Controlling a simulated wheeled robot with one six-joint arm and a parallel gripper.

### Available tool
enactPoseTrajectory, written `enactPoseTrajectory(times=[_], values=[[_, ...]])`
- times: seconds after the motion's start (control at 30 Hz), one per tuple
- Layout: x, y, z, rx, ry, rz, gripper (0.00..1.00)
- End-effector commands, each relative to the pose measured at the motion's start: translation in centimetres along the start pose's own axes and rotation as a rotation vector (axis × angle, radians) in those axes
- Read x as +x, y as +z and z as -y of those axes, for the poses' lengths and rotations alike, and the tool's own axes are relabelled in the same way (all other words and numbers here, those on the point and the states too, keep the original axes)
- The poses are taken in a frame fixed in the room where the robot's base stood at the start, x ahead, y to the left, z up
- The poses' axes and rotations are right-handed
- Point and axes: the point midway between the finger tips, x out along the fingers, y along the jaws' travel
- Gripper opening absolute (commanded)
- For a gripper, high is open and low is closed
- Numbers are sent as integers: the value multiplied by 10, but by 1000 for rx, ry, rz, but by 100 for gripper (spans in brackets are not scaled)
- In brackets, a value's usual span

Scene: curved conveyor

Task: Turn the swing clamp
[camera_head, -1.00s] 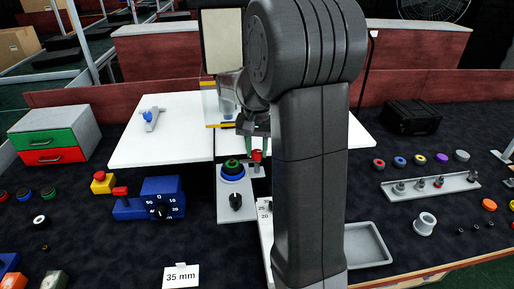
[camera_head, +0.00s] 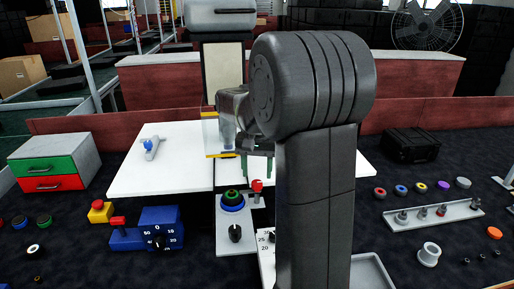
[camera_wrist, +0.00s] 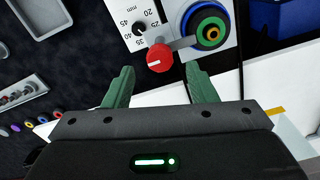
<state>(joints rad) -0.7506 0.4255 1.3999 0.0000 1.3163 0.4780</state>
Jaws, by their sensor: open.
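The swing clamp shows as a red knob (camera_head: 257,185) on a short post, at the back right of a light grey plate (camera_head: 222,245). In the wrist view the red knob (camera_wrist: 160,58) has a white mark, and a grey bar runs from it towards stacked rings. The ring stack (camera_head: 232,200), blue below and green above, stands left of the knob. My gripper (camera_head: 257,172) is open and empty, its green fingers pointing down above the knob. In the wrist view the knob lies ahead of the gap between the fingertips (camera_wrist: 162,76), apparently touching neither.
A black knob (camera_head: 235,233) sits in front of the rings, and a white scale plate (camera_head: 266,262) is right of it. A blue dial box (camera_head: 160,230) is at left. White boards (camera_head: 170,178) lie behind. A grey tray (camera_head: 372,272) is at front right, partly hidden by my arm.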

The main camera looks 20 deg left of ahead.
Motion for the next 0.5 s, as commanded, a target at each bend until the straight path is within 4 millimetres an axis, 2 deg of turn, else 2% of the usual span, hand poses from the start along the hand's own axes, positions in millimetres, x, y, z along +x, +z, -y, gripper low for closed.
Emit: enactPoseTrajectory(times=[0.1,0.3,0.5], values=[[-30,-1,0,0,-3,-6,52],[-72,-1,0,0,-2,-4,52],[-97,0,0,1,-1,-2,52]])
